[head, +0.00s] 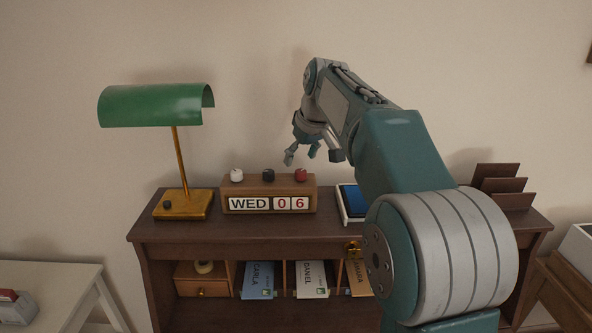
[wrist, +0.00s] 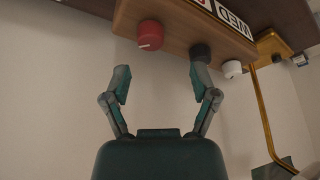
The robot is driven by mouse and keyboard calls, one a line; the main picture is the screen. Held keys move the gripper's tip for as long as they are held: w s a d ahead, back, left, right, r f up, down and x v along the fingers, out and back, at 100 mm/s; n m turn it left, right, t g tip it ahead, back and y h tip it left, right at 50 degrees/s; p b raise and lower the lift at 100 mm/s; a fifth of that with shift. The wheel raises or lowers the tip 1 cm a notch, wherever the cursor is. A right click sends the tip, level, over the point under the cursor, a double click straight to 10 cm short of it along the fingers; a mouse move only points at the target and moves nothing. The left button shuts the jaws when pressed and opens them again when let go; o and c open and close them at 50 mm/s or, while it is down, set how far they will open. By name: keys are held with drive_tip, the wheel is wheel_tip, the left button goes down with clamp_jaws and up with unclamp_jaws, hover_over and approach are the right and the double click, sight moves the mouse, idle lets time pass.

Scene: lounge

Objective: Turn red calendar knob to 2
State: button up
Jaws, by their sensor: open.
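The wooden calendar block (head: 246,190) stands on the desk and reads WED 0 6. On its top are a white knob (head: 237,175), a black knob (head: 268,175) and the red knob (head: 300,175), which is at the right end. My gripper (head: 302,157) is open and empty, above and apart from the red knob. In the wrist view the red knob (wrist: 150,35) is beyond the left fingertip, and the black knob (wrist: 201,52) is by the right fingertip of my gripper (wrist: 159,78). The white knob (wrist: 231,69) is farther right.
A green-shaded lamp (head: 160,106) stands left of the calendar on the dark desk (head: 240,232). A blue pad in a white tray (head: 351,203) is to the right, partly behind my arm. Letters fill the slots below. The wall is close behind.

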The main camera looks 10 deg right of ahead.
sight(301, 170)
drive_tip(key=f, duration=0.1)
drive_tip(key=w+f, duration=0.1)
drive_tip(key=d+f, duration=0.1)
drive_tip(key=shift+w+f, duration=0.15)
drive_tip(key=shift+f, duration=0.2)
drive_tip(key=shift+w+f, duration=0.15)
drive_tip(key=shift+f, duration=0.2)
drive_tip(key=shift+a, duration=0.55)
drive_tip(key=shift+c, duration=0.9)
drive_tip(key=c, duration=0.6)
clamp_jaws()
drive_tip(key=shift+d, duration=0.3)
